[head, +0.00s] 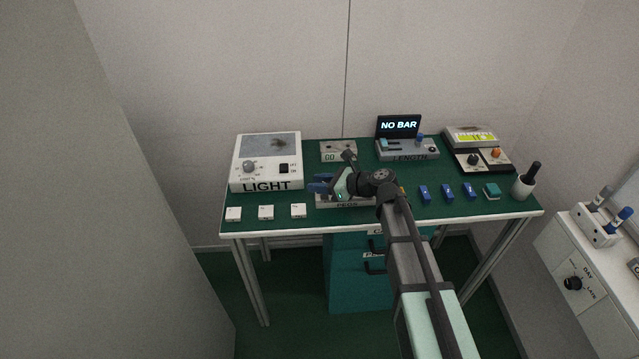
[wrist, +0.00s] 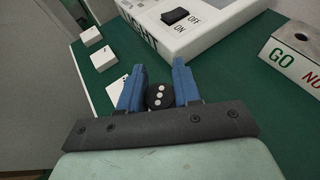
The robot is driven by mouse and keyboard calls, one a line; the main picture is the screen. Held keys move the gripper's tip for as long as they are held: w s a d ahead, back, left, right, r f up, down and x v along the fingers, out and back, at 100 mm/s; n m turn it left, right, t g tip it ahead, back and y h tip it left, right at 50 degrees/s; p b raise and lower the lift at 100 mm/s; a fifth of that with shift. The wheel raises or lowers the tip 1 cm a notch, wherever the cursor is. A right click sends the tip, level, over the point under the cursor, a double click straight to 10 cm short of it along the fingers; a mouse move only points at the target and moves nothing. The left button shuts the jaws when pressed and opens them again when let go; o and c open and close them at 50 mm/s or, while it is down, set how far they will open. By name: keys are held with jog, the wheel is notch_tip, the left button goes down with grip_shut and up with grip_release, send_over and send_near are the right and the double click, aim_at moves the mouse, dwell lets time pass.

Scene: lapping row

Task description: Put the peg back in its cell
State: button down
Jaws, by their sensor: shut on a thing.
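My gripper (head: 320,183) is above the table near the front of the LIGHT box, by the left end of the PEGS block. Its blue fingers also show in the wrist view (wrist: 159,72). They are shut on a black round peg (wrist: 159,97), whose end face shows white dots. The peg's far end is hidden. The PEGS block (head: 330,201) lies at the front middle of the green table, partly covered by my arm. Its cells cannot be made out in the head view and it is not clearly seen in the wrist view.
The LIGHT box (head: 266,186) stands at left, with several white blocks (head: 266,212) along the front edge. The GO gauge (head: 338,151) and LENGTH device (head: 408,152) stand behind. Blue blocks (head: 447,193) and a cup (head: 523,187) are at right.

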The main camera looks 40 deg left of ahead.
jog(key=shift+f, duration=1.1)
jog(key=shift+r, duration=0.25)
dwell(0.3)
jog(key=shift+r, duration=0.45)
dwell(0.7)
jog(key=shift+f, duration=0.65)
dwell(0.6)
jog(key=c, duration=0.7)
grip_release()
jog(key=shift+v, duration=6.95)
